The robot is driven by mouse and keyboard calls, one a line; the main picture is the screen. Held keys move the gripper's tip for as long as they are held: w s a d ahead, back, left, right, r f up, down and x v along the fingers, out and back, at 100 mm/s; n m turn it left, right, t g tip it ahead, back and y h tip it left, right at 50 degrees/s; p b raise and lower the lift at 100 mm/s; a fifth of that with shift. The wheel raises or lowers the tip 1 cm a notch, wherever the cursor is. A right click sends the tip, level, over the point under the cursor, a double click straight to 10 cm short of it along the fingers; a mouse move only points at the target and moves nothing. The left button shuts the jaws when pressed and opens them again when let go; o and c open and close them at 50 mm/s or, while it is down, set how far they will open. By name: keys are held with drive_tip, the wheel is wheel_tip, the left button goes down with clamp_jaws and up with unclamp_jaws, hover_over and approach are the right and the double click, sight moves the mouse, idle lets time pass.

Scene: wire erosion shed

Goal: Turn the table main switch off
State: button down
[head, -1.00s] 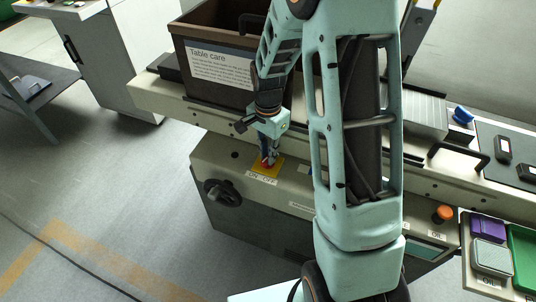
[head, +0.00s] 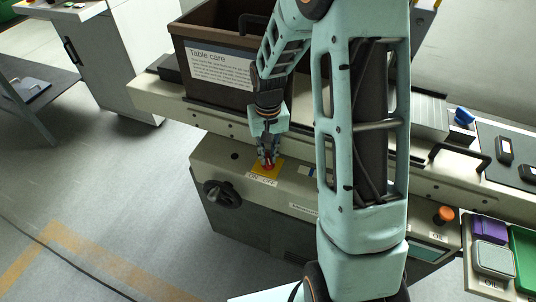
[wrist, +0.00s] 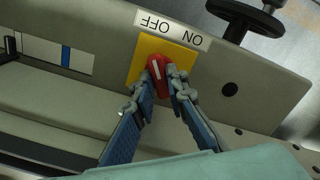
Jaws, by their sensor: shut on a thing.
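The table main switch is a red knob (wrist: 158,67) with a white line, on a yellow plate (wrist: 134,74). Its label (wrist: 172,28) reads ON and OFF, upside down in the wrist view. In the head view the yellow plate (head: 257,170) sits on the machine's front ledge, with ON left and OFF right. My gripper (wrist: 165,84) is shut on the red knob, one fingertip on each side. In the head view my gripper (head: 267,160) comes down on the knob from above and hides much of it. I cannot tell exactly which word the white line points to.
A black handwheel (head: 221,194) sits left of the switch on the front. A brown Table care bin (head: 222,68) stands behind my gripper. An orange knob (head: 443,214) and several small boxes are at the right. Open floor (head: 120,190) lies left.

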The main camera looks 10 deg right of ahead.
sight(268, 158)
drive_tip(key=shift+n, duration=1)
drive_tip(key=c, duration=1.9)
unclamp_jaws()
drive_tip(key=shift+c, duration=0.2)
drive_tip(key=shift+r, duration=0.15)
wheel_tip(268, 158, up, 12)
